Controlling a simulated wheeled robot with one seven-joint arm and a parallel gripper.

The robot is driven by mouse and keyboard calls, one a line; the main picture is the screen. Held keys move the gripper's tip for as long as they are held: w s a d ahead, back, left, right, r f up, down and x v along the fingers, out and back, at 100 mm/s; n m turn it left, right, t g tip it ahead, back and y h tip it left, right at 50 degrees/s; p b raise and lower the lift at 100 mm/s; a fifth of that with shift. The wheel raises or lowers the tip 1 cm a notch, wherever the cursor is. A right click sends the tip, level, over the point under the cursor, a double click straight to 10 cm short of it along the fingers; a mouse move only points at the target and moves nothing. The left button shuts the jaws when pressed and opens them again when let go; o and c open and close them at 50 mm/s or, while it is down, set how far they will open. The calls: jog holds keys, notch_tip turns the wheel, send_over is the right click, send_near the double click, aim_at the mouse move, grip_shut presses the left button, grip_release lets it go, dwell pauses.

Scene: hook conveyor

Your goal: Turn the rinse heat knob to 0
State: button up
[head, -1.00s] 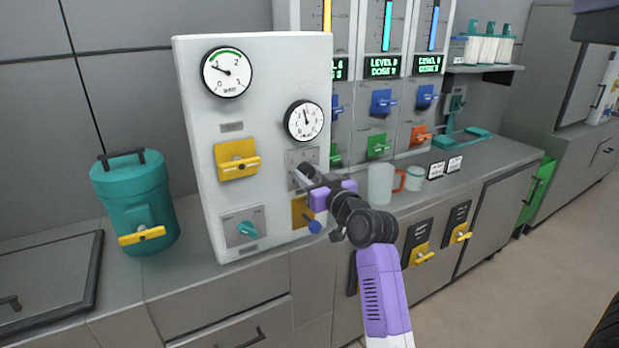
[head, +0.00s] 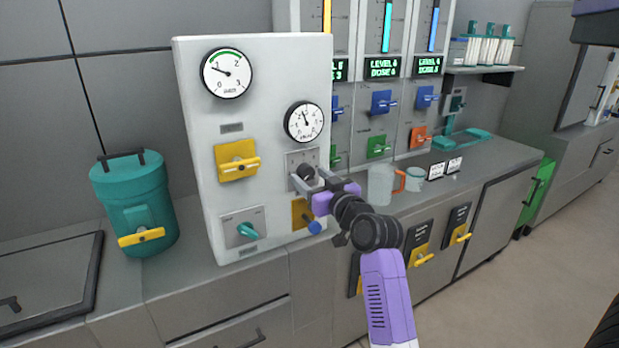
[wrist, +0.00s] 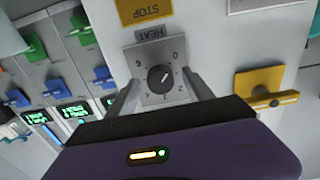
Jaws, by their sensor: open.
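The heat knob (wrist: 160,79) is a round black knob with a pale pointer mark, on a light plate with digits around it. The word HEAT (wrist: 154,33) is on a grey label by the plate, upside down in the wrist view. The pointer slants toward the upper right there, near the 0; its exact setting is hard to tell. The knob also shows in the head view (head: 305,172). My gripper (wrist: 160,92) is open, with one finger on either side of the knob and gaps between. In the head view my gripper (head: 308,181) is at the white panel.
A clear jug (head: 381,184) stands on the counter to the right.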

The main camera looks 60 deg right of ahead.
jog(key=v, duration=0.6)
jog(key=shift+s+a, duration=0.2)
jog(key=shift+s, duration=0.05)
jog(key=shift+r, duration=0.1)
